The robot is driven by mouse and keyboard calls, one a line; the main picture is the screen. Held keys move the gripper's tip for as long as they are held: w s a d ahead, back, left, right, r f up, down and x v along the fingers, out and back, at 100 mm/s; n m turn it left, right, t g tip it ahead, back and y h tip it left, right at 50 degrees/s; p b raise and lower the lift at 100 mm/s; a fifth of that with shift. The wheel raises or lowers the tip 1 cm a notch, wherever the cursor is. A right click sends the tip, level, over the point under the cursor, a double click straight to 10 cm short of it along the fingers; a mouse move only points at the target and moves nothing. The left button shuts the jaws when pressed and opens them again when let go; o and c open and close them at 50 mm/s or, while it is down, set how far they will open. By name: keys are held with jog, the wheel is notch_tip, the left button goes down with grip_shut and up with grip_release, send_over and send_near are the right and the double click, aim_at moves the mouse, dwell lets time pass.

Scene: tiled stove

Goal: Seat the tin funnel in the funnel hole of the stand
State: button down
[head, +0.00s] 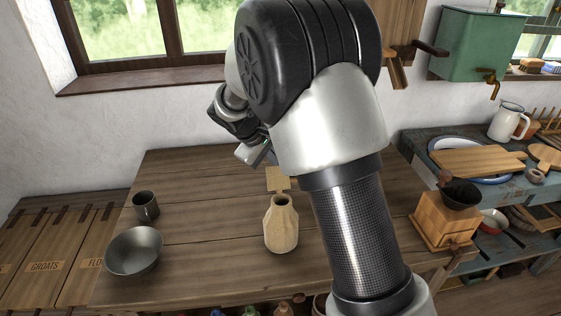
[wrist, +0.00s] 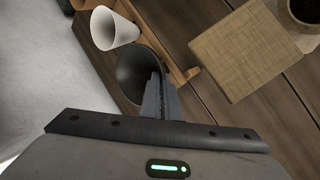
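The tin funnel (wrist: 136,72) is a dark grey cone in the wrist view, its wide mouth facing the camera. My gripper (wrist: 158,82) appears shut on its rim at the right side. A wooden stand (wrist: 178,72) shows partly behind the funnel, and a white, cup-like or funnel-like piece (wrist: 112,29) is at it. The funnel hides much of the stand, and I cannot see the funnel hole or whether the funnel touches the stand. In the head view my gripper (head: 256,153) is over the back of the table, partly hidden by my arm; the funnel is hidden there.
A square pale wooden board (head: 278,179) lies behind a beige vase (head: 281,224) on the table. A dark mug (head: 146,205) and metal bowl (head: 134,250) stand at left. A wooden grinder (head: 445,218) stands at right. The left-middle tabletop is clear.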

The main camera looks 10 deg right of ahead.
jog(key=shift+f+b, duration=0.75)
jog(key=shift+f, duration=0.35)
jog(key=c, duration=1.9)
grip_release()
jog(key=shift+c, duration=0.2)
jog(key=shift+r, duration=0.1)
jog(key=p+v, duration=0.3)
jog(key=v, duration=1.4)
jog(key=shift+a+r, duration=0.1)
jog(key=shift+r, duration=0.05)
